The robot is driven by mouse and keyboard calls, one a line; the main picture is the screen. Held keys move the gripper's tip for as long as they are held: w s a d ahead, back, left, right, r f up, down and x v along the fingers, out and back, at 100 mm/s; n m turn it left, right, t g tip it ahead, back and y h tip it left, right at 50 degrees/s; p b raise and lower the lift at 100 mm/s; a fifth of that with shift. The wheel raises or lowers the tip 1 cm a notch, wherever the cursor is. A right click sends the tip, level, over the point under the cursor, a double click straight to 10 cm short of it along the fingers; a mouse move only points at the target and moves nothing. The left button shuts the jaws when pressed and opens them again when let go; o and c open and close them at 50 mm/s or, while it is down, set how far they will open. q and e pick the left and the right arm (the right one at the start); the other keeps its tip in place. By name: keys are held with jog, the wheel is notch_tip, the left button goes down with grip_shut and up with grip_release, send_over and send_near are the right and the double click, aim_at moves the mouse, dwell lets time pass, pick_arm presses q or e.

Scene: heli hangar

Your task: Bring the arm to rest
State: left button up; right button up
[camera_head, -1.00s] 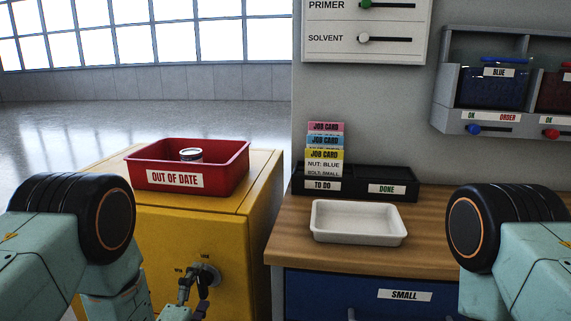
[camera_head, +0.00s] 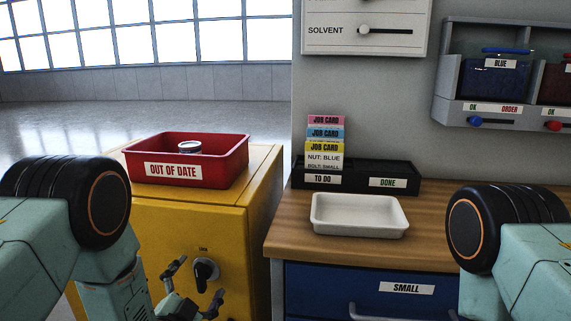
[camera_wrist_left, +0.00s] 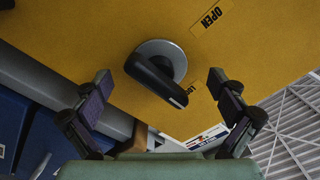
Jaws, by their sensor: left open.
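My left gripper (camera_head: 196,285) is low in the head view, in front of the yellow cabinet (camera_head: 150,228). Its two fingers are spread apart with nothing held between them. The cabinet's lock knob (camera_head: 204,272) shows beside the fingers. In the left wrist view the open fingers (camera_wrist_left: 159,82) stand either side of the black knob handle (camera_wrist_left: 156,80) on its grey disc, apart from it. An "OPEN" label (camera_wrist_left: 211,16) is on the yellow face. Only the upper part of my right arm shows at the right edge; its gripper is out of view.
A red "OUT OF DATE" bin (camera_head: 220,170) holding a can (camera_head: 190,147) stands on the cabinet. The wooden bench (camera_head: 285,225) bears a white tray (camera_head: 358,229) and a black card holder (camera_head: 345,182). Below is a blue "SMALL" drawer (camera_head: 330,280) with a handle.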

pick_arm(q)
jog(key=n+b, duration=0.1)
jog(key=n, duration=0.4)
jog(key=shift+f, duration=0.1)
jog(key=shift+n+b, duration=0.85)
jog(key=shift+n, duration=1.25)
